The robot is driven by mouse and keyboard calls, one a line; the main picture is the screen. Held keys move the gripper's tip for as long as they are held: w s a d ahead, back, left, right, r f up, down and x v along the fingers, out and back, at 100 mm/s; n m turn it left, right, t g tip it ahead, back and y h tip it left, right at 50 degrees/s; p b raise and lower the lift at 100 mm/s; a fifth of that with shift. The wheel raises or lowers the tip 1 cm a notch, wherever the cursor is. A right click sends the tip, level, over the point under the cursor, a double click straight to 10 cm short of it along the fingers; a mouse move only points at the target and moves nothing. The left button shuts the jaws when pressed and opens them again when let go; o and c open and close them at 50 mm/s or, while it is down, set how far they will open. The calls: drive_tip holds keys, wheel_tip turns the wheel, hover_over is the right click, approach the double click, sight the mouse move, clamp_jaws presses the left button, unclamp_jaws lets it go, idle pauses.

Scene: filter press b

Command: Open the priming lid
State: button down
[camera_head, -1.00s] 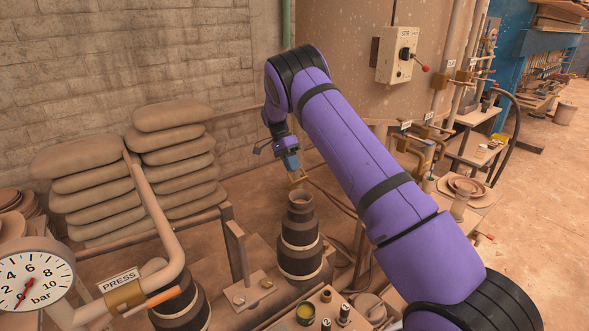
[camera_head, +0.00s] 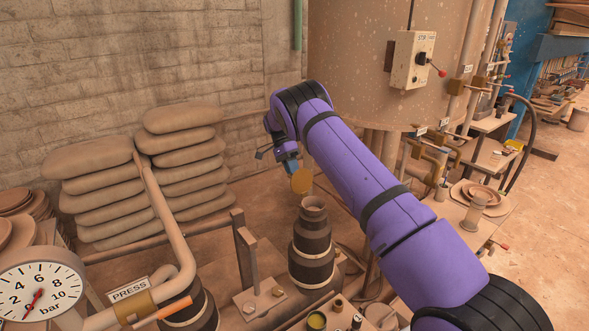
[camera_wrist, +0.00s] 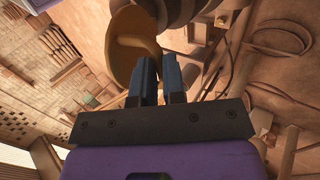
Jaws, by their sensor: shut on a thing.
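The priming lid (camera_head: 301,181) is a round brass-coloured disc. In the head view it stands tilted up, its flat face toward the camera, above and apart from the open mouth (camera_head: 313,203) of the dark ribbed pump column (camera_head: 312,248). My gripper (camera_head: 291,167) is at the lid's upper left, shut on it. In the wrist view the lid (camera_wrist: 123,48) is close beyond the fingers (camera_wrist: 158,82), which are shut at its lower edge. Whether a hinge still joins lid and column cannot be told.
Stacked sacks (camera_head: 182,160) stand at the wall on the left. A PRESS pipe (camera_head: 165,225) and gauge (camera_head: 38,290) are at front left. An upright metal post (camera_head: 246,262) stands left of the column. A large tank (camera_head: 365,70) is behind my arm.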

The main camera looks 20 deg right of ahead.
drive_tip(key=shift+f+g, duration=0.5)
drive_tip(key=shift+w, duration=0.1)
drive_tip(key=c, duration=1.2)
unclamp_jaws()
drive_tip(key=shift+r, duration=0.1)
drive_tip(key=shift+r, duration=0.1)
drive_tip(key=s+a+r, duration=0.1)
drive_tip(key=s+r, duration=0.1)
drive_tip(key=s, duration=0.6)
drive_tip(key=s+a+r, duration=0.1)
drive_tip(key=s+r, duration=0.1)
drive_tip(key=s, duration=0.5)
drive_tip(key=shift+s+a+r, duration=0.3)
drive_tip(key=shift+s+r, duration=0.1)
